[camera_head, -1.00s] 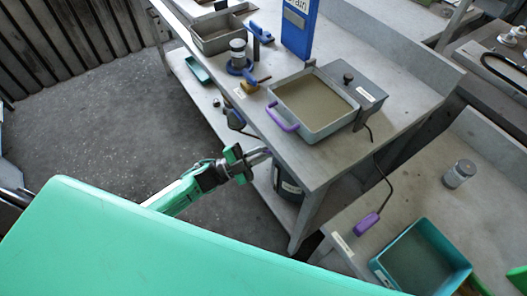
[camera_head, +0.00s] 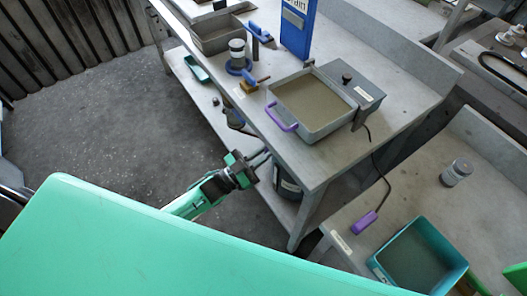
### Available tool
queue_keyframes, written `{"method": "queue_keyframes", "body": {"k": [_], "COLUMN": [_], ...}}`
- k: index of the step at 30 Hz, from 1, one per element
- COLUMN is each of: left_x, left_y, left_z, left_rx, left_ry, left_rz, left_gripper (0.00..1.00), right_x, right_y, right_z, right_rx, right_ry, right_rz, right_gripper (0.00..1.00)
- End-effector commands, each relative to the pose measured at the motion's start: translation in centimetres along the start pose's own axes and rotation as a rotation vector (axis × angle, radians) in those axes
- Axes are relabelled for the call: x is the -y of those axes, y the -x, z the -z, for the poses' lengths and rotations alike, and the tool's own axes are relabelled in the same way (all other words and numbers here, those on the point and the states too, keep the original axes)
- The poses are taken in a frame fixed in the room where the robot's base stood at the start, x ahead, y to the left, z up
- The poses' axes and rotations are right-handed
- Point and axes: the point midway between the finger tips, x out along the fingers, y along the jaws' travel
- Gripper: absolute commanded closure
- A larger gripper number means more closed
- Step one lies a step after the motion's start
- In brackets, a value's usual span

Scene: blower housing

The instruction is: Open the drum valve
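A dark drum (camera_head: 288,184) with a pale label stands on the lower shelf under the front of the workbench, partly hidden by the tabletop and a table leg. I cannot make out its valve from here; the drum's upper part is hidden. My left gripper (camera_head: 264,156) reaches in just left of the drum, below the tabletop edge. Its two fingers point right toward the drum and look apart, with nothing visible between them. I cannot tell whether they touch anything. My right gripper is out of view.
The workbench (camera_head: 400,100) holds a tray of brown-grey material with a purple handle (camera_head: 281,118), a grey box (camera_head: 352,84) and a blue board (camera_head: 298,30). A teal bin (camera_head: 420,225) and a jar (camera_head: 456,172) sit at right. The floor (camera_head: 120,130) at left is clear.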

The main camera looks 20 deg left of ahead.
Motion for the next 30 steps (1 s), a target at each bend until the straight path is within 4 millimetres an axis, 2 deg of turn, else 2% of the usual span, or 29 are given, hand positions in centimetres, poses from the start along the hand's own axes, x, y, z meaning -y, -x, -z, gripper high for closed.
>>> {"method": "queue_keyframes", "body": {"k": [12, 13, 15, 16, 25, 30], "left_x": [-0.1, -0.1, -0.1, -0.1, 0.0, 0.0], "left_y": [0.1, 0.1, 0.1, 0.1, 0.2, 2.2], "left_z": [-0.1, -0.1, -0.1, -0.1, -0.1, -0.2], "left_rx": [0.004, 0.004, 0.003, 0.003, 0.002, 0.004], "left_ry": [0.006, 0.006, 0.005, 0.005, 0.004, 0.004], "left_rz": [0.002, 0.002, 0.002, 0.002, 0.002, 0.001], "left_gripper": [1.00, 0.82, 0.69, 0.66, 0.66, 0.66], "right_x": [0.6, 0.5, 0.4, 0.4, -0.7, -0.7], "right_y": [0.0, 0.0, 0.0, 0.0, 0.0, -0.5], "right_z": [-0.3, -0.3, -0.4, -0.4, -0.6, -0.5], "right_rx": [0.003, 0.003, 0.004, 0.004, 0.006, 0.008], "right_ry": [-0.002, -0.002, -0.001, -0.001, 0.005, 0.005], "right_rz": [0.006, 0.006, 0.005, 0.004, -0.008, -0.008], "right_gripper": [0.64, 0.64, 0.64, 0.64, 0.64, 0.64]}}
